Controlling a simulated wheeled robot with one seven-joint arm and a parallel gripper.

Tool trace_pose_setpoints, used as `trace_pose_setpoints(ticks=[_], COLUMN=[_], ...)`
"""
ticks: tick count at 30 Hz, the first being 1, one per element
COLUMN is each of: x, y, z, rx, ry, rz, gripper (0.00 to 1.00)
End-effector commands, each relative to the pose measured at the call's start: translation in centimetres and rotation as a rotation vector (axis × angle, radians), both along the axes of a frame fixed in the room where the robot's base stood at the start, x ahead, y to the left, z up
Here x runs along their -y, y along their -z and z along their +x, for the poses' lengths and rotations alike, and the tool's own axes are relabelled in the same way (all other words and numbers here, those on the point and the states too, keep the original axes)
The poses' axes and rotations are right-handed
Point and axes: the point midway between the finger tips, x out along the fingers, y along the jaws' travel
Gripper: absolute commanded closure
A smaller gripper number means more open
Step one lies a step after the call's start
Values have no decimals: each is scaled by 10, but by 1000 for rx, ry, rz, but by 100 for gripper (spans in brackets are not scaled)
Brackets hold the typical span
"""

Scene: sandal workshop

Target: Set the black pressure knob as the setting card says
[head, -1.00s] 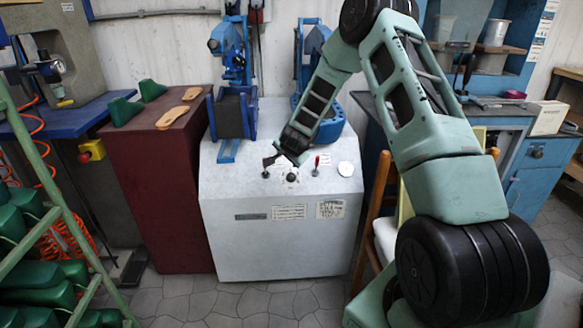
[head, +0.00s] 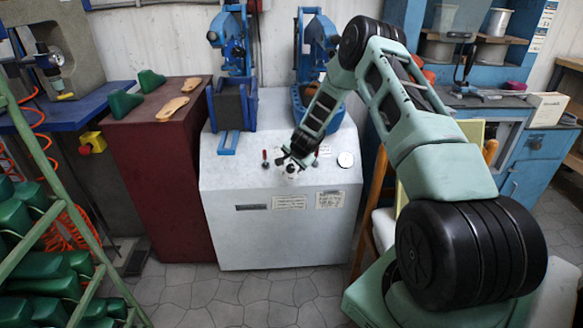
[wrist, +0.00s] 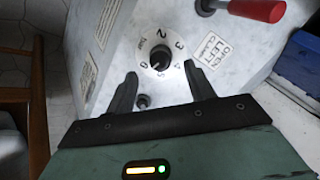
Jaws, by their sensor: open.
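The black pressure knob (wrist: 160,58) sits on a white numbered dial on the pale machine's sloping panel. Numerals such as 2, 3 and 4 are readable; a light mark on the knob seems to face the lower left, but I cannot read its exact setting. My gripper (wrist: 161,84) is open, its two dark fingers apart on either side below the knob in the wrist view, not closed on it. In the head view my gripper (head: 288,160) is just over the knob (head: 291,169). Two labels, one (head: 331,200) perhaps the setting card, are on the machine front, too small to read.
Blue presses (head: 232,85) stand behind; a maroon cabinet (head: 150,190) is at left.

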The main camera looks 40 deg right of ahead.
Motion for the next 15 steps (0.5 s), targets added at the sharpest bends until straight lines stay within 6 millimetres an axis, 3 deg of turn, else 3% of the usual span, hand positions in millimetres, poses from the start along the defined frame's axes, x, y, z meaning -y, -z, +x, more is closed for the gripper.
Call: trace_pose_setpoints(ticks=[6, 15], x=[8, 12], y=[28, 39], z=[19, 27], rx=[0, 1], ry=[0, -1], rz=[0, -1], gripper=[46, 46])
